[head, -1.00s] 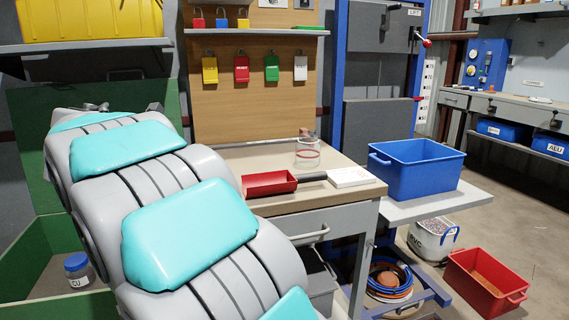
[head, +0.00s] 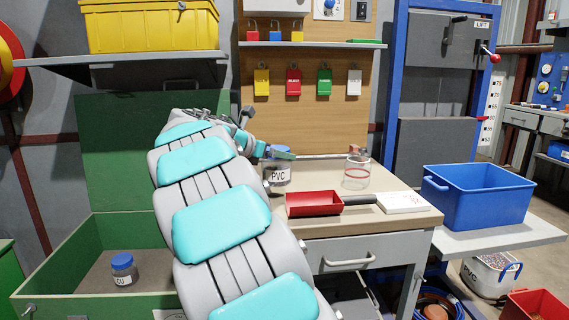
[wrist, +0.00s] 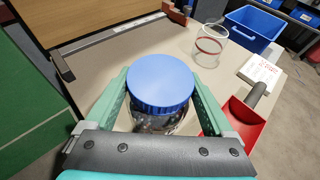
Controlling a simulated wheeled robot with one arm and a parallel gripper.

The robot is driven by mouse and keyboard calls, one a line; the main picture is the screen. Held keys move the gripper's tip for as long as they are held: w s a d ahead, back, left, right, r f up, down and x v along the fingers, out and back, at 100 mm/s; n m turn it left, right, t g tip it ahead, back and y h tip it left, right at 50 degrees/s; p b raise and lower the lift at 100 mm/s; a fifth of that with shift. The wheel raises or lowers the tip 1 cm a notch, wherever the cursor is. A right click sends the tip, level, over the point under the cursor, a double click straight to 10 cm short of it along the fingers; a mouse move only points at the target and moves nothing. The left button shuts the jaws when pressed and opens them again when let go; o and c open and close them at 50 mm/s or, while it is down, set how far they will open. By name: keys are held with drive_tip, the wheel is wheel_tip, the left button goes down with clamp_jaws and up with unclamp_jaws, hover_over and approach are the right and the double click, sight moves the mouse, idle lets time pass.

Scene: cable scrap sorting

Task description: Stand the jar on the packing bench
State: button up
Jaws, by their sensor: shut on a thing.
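A clear jar with a blue lid and a PVC label (head: 279,174) is at the back left of the packing bench (head: 360,224). My gripper (head: 281,153) is shut on it near the lid. In the wrist view the blue lid (wrist: 161,82) sits between my two teal fingers, and dark contents show below it. The jar looks upright. I cannot tell whether its base touches the bench top. A second blue-lidded jar, labelled CU (head: 124,270), stands in the green crate (head: 75,298) at left.
On the bench are a clear glass vessel with a red band (head: 356,173), a red scoop (head: 313,204) and a white card (head: 403,202). A blue bin (head: 478,195) stands on a side shelf at right. A pegboard with padlocks (head: 322,115) rises behind the bench.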

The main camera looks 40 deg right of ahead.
drive_tip(key=shift+w+d+f, duration=0.4)
drive_tip(key=shift+d+f, duration=0.25)
drive_tip(key=shift+d, duration=0.05)
drive_tip(key=shift+w+d+f, duration=0.45)
drive_tip(key=shift+d+f, duration=0.2)
drive_tip(key=shift+w+d+f, duration=0.4)
drive_tip(key=shift+d+f, duration=0.25)
drive_tip(key=shift+d, duration=0.05)
drive_tip(key=shift+f, duration=0.15)
drive_tip(key=o, duration=1.2)
drive_tip(key=shift+o, duration=0.2)
drive_tip(key=shift+a+r+b, duration=0.1)
drive_tip(key=shift+r+b, duration=0.1)
drive_tip(key=shift+b, duration=0.1)
drive_tip(key=v, duration=1.1)
drive_tip(key=shift+a+r, duration=0.2)
drive_tip(key=shift+a, duration=0.15)
drive_tip(key=shift+s, duration=0.1)
